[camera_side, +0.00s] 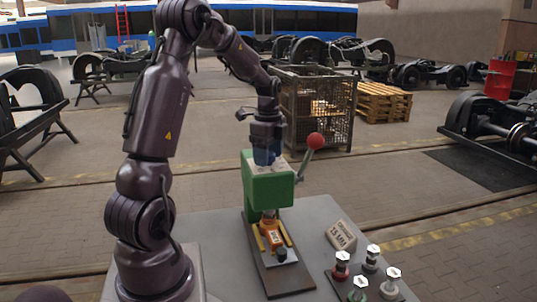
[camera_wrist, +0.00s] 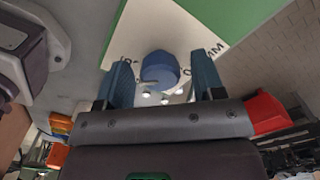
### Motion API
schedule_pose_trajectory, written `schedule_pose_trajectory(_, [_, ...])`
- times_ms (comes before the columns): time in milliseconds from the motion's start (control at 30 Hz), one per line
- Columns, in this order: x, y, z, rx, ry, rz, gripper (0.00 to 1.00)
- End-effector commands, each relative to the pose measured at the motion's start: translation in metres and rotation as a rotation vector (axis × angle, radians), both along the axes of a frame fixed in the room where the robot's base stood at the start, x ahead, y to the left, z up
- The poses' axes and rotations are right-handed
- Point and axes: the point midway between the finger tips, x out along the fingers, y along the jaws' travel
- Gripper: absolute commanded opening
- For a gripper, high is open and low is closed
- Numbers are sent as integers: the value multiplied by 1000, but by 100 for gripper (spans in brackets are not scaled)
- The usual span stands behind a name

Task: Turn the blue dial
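The blue dial (camera_wrist: 160,69) sits on a white plate (camera_wrist: 178,28) with dark printed marks, on top of a green press (camera_side: 268,188). In the wrist view it shows between the two blue fingers of my gripper (camera_wrist: 161,66), a little nearer the left one. Gaps show on both sides of it, so my gripper is open and not clamped on it. In the side view my gripper (camera_side: 266,158) points down just over the press top. There the dial cannot be told apart from the blue fingers. Whether the fingertips reach down beside the dial is unclear.
A lever with a red ball (camera_side: 315,141) rises at the press's right. An orange part (camera_side: 271,238) lies on the press base. Several stamp-like pieces (camera_side: 358,288) and a "25 MM" block (camera_side: 341,236) stand on the grey table (camera_side: 222,230). A mesh crate (camera_side: 318,112) stands behind.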

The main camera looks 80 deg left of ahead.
Motion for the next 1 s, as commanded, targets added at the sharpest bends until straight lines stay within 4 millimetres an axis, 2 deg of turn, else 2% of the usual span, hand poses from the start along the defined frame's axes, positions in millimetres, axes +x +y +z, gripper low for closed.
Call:
schedule_pose_trajectory(267, [0, 0, -1, -1, -1, 1, 63])
schedule_pose_trajectory(367, [1, 0, 5, 0, -1, 1, 63])
schedule_pose_trajectory(467, [1, 0, 19, 2, -4, 1, 63])
schedule_pose_trajectory(800, [1, 0, 92, 3, -4, 0, 63])
schedule_pose_trajectory(1000, [1, 0, 120, 1, -2, 1, 63])
